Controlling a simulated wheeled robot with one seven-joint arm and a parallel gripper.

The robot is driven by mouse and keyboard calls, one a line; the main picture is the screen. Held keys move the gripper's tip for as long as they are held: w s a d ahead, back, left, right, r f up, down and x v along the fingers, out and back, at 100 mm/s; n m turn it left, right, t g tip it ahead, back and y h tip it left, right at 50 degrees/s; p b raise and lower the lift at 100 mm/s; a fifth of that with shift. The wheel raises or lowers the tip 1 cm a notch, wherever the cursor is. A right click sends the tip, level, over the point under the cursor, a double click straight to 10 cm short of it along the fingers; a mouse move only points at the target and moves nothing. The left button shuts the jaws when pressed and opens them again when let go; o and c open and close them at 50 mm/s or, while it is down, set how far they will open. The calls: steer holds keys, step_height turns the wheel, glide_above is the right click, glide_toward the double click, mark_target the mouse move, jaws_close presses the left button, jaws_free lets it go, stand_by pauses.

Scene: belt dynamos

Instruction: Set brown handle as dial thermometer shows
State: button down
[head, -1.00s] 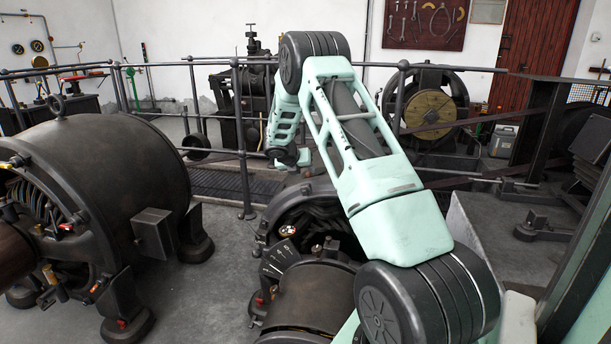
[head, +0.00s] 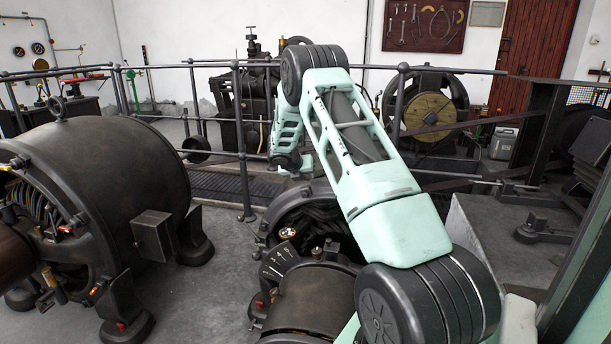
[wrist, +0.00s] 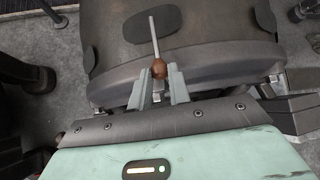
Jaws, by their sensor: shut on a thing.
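In the wrist view, the brown handle (wrist: 158,68) is a small rounded knob on a thin pale rod that points up in the picture. My gripper (wrist: 159,74) has its two grey fingers on either side of the knob and is shut on it. In the head view, the gripper and the handle are hidden behind my arm and the middle machine. A small round white-faced dial (head: 287,233) on that machine's near side may be the dial thermometer; it is too small to read. A dark fan-shaped plate with pale marks (head: 275,266) sits just below it.
A large dark dynamo (head: 110,180) stands at left. A grey railing (head: 242,140) runs behind the machines. A belt wheel (head: 428,108) stands at the back right. Wall gauges (head: 37,48) hang at far left. Grey floor (head: 215,240) is open between the dynamos.

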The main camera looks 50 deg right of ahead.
steer(key=shift+s+a, duration=0.2)
steer(key=shift+a, duration=0.35)
steer(key=c, duration=1.3)
jaws_free()
steer(key=p+v, duration=0.2)
steer(key=v, duration=1.5)
steer(key=shift+r, duration=0.2)
